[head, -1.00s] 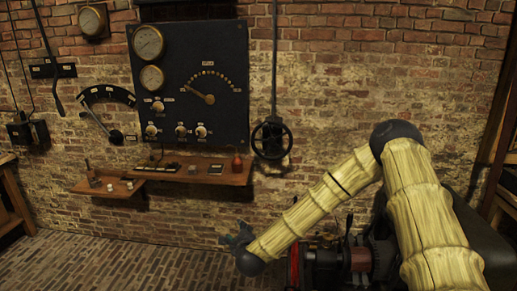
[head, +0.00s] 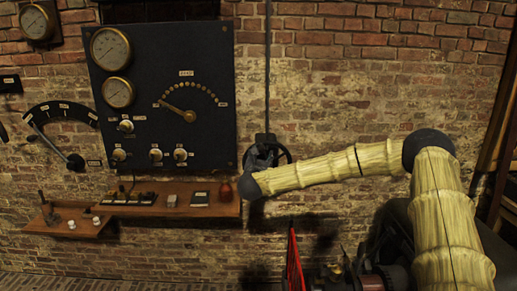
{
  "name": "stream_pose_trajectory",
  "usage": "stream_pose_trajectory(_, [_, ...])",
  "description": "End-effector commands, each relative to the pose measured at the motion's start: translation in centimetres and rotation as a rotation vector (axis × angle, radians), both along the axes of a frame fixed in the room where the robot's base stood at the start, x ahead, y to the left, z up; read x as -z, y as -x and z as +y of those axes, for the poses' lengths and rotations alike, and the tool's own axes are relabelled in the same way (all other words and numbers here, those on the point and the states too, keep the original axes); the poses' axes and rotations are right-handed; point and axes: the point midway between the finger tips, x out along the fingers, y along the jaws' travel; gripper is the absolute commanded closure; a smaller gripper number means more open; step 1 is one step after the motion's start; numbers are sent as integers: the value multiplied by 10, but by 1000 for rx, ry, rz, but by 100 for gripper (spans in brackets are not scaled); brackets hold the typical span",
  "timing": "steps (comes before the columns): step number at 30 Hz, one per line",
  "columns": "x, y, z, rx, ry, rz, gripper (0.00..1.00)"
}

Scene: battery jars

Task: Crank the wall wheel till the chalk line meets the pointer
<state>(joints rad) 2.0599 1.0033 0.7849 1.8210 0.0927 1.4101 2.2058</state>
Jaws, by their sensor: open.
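The wall wheel (head: 283,155) is a dark handwheel on the brick wall, right of the black gauge panel, below a vertical rod. The end of my arm is at its lower left and covers part of it. My gripper (head: 263,149) is open, a dark shape in front of the wheel that is hard to tell apart from it. I cannot tell whether it touches the rim. No chalk line or pointer on the wheel can be made out at this size.
The black panel (head: 205,60) with gauges and knobs hangs to the left. Below it a wooden shelf (head: 225,209) holds small items and a reddish-brown bottle (head: 225,191) close to my wrist. A lever on an arc scale (head: 62,112) is further left.

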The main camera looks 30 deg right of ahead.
Motion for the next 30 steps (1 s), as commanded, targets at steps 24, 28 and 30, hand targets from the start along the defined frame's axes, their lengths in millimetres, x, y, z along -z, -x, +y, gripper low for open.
stream_pose_trajectory(24, [12, -77, -46, -5, 3, 18, 49])
stream_pose_trajectory(28, [11, -76, -46, -4, 3, 16, 51])
stream_pose_trajectory(30, [11, -76, -46, -4, 3, 16, 64])
